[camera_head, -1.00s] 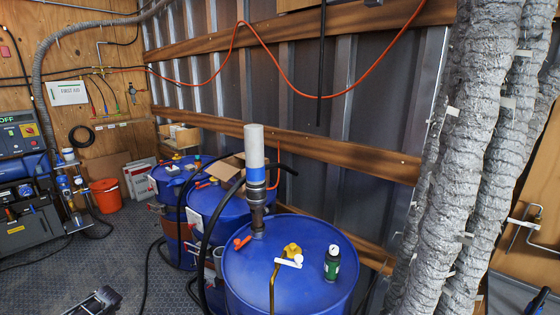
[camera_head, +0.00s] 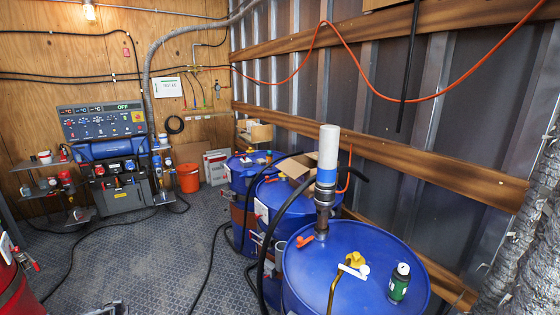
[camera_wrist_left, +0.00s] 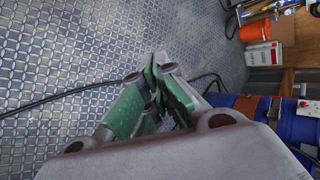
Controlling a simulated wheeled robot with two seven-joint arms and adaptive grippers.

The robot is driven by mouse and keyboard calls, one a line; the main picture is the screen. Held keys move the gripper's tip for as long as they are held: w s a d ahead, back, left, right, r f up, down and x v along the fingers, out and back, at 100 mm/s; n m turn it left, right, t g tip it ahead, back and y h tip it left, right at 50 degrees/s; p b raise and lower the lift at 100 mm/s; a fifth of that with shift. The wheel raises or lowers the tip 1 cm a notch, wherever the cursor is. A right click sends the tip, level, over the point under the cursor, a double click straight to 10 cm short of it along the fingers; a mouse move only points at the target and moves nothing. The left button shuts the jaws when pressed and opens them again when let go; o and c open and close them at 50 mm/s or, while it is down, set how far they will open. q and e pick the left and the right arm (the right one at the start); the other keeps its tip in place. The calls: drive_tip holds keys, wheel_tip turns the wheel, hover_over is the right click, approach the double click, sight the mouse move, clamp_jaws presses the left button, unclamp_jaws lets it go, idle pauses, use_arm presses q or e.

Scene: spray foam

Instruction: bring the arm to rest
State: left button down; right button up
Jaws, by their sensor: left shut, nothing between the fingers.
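My left gripper (camera_wrist_left: 160,70) points out over the patterned metal floor in the left wrist view. Its green-padded fingers are together with nothing between them. My right gripper is not in view.
A black hose (camera_head: 209,262) lies on the floor. A control machine (camera_head: 105,150), orange bucket (camera_head: 188,178) and red drum (camera_head: 14,285) stand left.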

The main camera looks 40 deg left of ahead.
use_arm(q)
drive_tip(key=s+d+f+n+g+h, duration=0.1)
drive_tip(key=s+d+f+h, duration=0.15)
drive_tip(key=d+f, duration=1.05)
drive_tip(key=s+d+f+n+h, duration=0.15)
drive_tip(key=s+d+f, duration=0.25)
drive_tip(key=d+f, duration=1)
drive_tip(key=s+d+f+h, duration=0.1)
drive_tip(key=d+f+h, duration=0.1)
drive_tip(key=d, duration=1.9)
drive_tip(key=s+d+f+n+h, duration=0.1)
drive_tip(key=s+d+f+h, duration=0.1)
drive_tip(key=d, duration=1.8)
drive_tip(key=shift+d+h, duration=0.35)
drive_tip(key=shift+h, duration=0.15)
drive_tip(key=shift+w+f, duration=0.1)
